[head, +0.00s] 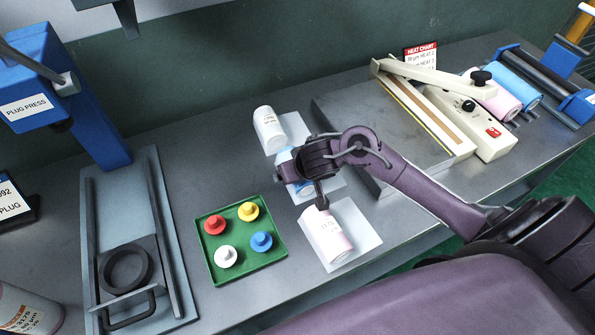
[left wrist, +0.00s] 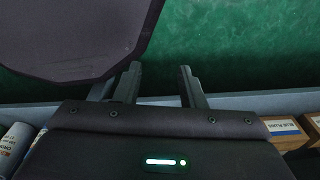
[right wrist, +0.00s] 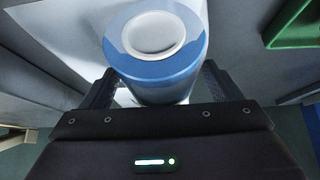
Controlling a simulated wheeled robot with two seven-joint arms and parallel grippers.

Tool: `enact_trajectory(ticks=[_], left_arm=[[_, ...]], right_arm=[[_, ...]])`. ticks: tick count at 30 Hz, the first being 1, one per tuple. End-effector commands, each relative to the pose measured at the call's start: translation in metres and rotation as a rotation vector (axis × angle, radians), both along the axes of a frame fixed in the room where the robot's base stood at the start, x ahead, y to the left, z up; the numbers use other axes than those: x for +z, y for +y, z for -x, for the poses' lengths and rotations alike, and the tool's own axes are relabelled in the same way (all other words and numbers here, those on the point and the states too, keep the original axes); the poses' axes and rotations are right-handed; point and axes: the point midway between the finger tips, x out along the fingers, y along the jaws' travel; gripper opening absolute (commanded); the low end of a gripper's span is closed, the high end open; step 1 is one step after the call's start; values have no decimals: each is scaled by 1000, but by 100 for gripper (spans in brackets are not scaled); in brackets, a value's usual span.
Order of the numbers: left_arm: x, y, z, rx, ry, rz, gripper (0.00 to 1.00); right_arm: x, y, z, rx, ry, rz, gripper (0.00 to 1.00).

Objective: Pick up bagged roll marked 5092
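My right gripper (head: 321,198) is over the row of bagged rolls, and its wrist hides most of a blue roll (head: 303,188). In the right wrist view a blue roll end with a white round plug (right wrist: 155,45) lies between the spread fingers of that gripper (right wrist: 158,80); I see no clear grip on it. A white bagged roll (head: 270,130) lies behind, and a pink bagged roll (head: 328,238) lies in front on a clear sheet. Their printed numbers are too small to read surely. My left gripper (left wrist: 160,80) is open and empty, away from the rolls.
A green tray (head: 270,262) with coloured plugs is left of the rolls. The blue plug press (head: 100,130) stands further left. A sealer (head: 450,120) on a grey block, with pink and blue rolls (head: 515,82) behind it, is to the right.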

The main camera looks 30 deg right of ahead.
Motion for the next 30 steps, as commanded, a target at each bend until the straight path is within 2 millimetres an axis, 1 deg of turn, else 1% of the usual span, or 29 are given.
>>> enact_trajectory(ticks=[1, 2, 7, 12, 19, 23, 26, 29, 30], left_arm=[[0, 0, 3, 0, 4, -1, 36], [0, 0, 4, 0, 6, 0, 36], [-1, 1, 12, 0, 17, -2, 36], [-2, 1, 14, 0, 20, -2, 36], [-1, 1, 14, 0, 21, -3, 36], [3, 1, 14, 0, 20, -2, 36], [10, 1, 13, 0, 20, -2, 36], [20, 1, 13, 0, 20, -2, 36], [26, 1, 13, 0, 20, -2, 36]], right_arm=[[0, 0, 0, 0, 0, 0, 78], [0, 0, 0, 0, 0, 0, 74], [0, 0, 0, 0, 0, 0, 52], [0, 0, 0, 0, 0, 0, 30], [2, 0, 0, 0, -2, -1, 30], [8, 0, -1, -1, -3, -2, 30], [18, 1, -1, 0, -3, -2, 30], [35, 1, -1, -2, -5, -4, 30], [44, 1, -1, -1, -4, -4, 30]])
